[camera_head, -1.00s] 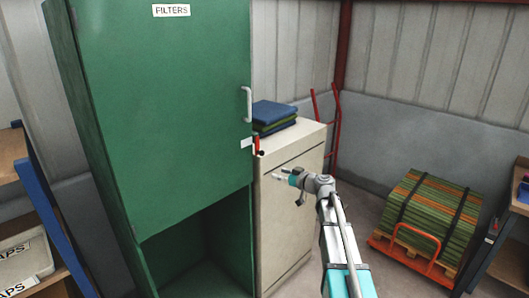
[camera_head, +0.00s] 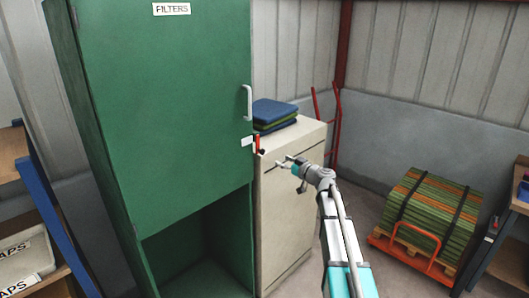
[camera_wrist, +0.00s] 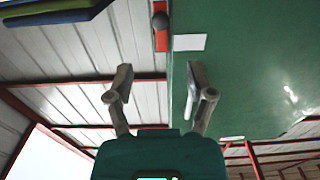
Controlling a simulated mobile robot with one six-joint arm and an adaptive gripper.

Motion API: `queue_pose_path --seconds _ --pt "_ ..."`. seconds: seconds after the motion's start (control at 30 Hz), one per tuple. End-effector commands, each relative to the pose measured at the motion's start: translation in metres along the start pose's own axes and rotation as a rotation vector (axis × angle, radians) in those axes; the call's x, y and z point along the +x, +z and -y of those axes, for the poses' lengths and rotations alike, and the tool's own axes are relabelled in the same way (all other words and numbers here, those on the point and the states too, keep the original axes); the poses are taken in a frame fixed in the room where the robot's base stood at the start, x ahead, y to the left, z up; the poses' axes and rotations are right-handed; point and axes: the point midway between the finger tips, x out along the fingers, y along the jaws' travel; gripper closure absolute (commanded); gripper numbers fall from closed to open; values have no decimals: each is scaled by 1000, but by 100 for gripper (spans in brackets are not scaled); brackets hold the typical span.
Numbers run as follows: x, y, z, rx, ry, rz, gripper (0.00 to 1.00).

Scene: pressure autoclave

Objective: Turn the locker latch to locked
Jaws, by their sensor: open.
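The green locker (camera_head: 165,110) stands at the left with its upper door shut and a FILTERS sign on it. The red latch (camera_head: 257,143) sits upright at the door's right edge, beside a small white label (camera_head: 246,142). In the wrist view the red latch (camera_wrist: 160,40) shows at the top, with a dark round knob (camera_wrist: 159,20) on it. My gripper (camera_head: 282,162) is open and empty, a little right of and below the latch in the head view. In the wrist view my gripper (camera_wrist: 160,77) has its two fingers spread apart, with the latch beyond them, apart from both.
A cream cabinet (camera_head: 288,200) with folded blue and green cloths (camera_head: 274,113) stands right of the locker, behind my gripper. The locker's lower bay (camera_head: 205,245) is open. A strapped stack (camera_head: 430,212) sits on a red cart at the right. Clear floor lies between.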

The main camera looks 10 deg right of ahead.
Motion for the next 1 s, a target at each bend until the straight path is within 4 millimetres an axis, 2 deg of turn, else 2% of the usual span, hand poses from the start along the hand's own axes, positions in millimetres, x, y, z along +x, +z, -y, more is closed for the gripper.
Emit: queue_pose_path --seconds 0.7,1.0 --pt "103 0 -2 0 -1 0 31" --pt "120 0 -1 0 1 0 31"
